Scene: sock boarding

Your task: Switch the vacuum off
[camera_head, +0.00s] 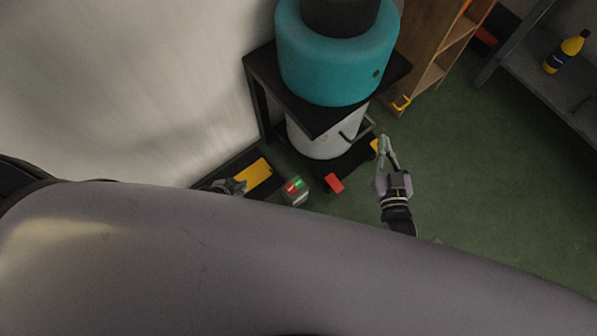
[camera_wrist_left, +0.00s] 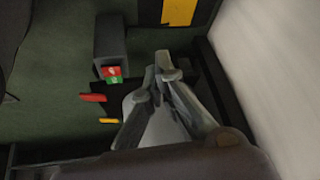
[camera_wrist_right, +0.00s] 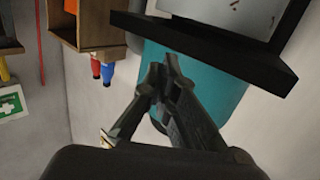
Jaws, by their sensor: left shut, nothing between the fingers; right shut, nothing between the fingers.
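A small grey switch box (camera_head: 297,197) with a red and a green button stands low beside the black stand. The box also shows in the left wrist view, with its red and green face (camera_wrist_left: 111,73). A teal tank (camera_head: 335,60) sits on the stand, with a white cylinder (camera_head: 318,143) below it; I cannot tell which is the vacuum. My left gripper (camera_head: 240,185) is shut and empty, left of the box and apart from it. Its fingers (camera_wrist_left: 165,65) show closed in the left wrist view. My right gripper (camera_head: 383,143) is shut and empty, right of the stand.
A red pedal (camera_head: 334,183) lies on the floor right of the box. A yellow plate (camera_head: 257,173) lies left of it. A wooden shelf (camera_head: 425,45) stands behind at the right. A dark rack (camera_head: 540,80) holds a yellow bottle (camera_head: 566,52). Green floor at the right is clear.

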